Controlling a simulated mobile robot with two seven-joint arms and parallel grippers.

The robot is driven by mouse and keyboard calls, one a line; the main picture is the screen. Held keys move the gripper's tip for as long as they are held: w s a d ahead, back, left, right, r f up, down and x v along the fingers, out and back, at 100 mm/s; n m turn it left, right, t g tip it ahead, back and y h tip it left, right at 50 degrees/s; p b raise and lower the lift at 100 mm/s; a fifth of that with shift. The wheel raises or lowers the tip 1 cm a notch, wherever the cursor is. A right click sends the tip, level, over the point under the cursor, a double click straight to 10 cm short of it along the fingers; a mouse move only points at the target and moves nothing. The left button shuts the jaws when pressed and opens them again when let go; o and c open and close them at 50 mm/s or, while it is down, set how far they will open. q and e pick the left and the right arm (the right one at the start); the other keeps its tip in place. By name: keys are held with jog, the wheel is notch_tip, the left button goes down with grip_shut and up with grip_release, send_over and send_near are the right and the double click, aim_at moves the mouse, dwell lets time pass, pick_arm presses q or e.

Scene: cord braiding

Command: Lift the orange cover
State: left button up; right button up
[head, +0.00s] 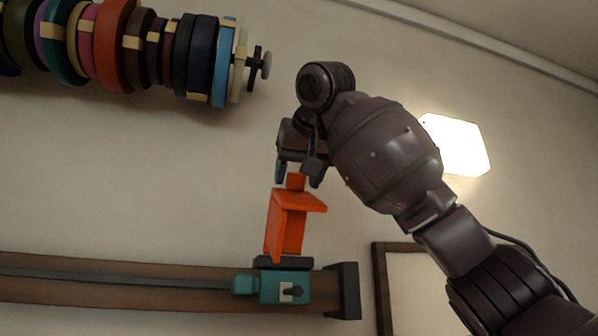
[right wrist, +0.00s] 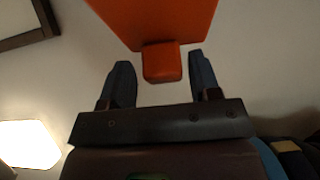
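The orange cover (head: 290,222) is a box-like shape with a flat top and a small orange knob (head: 296,182). Its lower end meets or nearly meets a dark block above a teal fitting (head: 285,287) on the brown rail; I cannot tell whether they touch. My right gripper (head: 298,173) is above the cover, fingers pointing down around the knob. In the right wrist view, the open fingers (right wrist: 161,85) stand on both sides of the knob (right wrist: 162,62), with a gap on each side. The cover's body (right wrist: 160,18) is cut off at the top. My left gripper is out of view.
The brown rail (head: 120,281) runs along the lower left and ends at a dark bracket (head: 345,291). A row of coloured rings (head: 115,45) hangs at upper left. A framed panel (head: 382,290) is at lower right, and a bright lamp (head: 458,146) is behind my right arm.

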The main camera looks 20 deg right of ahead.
jog(key=shift+w+a, duration=0.1)
jog(key=shift+a, duration=0.15)
jog(key=shift+s+r, duration=0.2)
jog(key=shift+s, duration=0.15)
jog(key=b+v, duration=0.2)
jog(key=v, duration=0.8)
jog(key=shift+s, duration=0.1)
dwell(0.5)
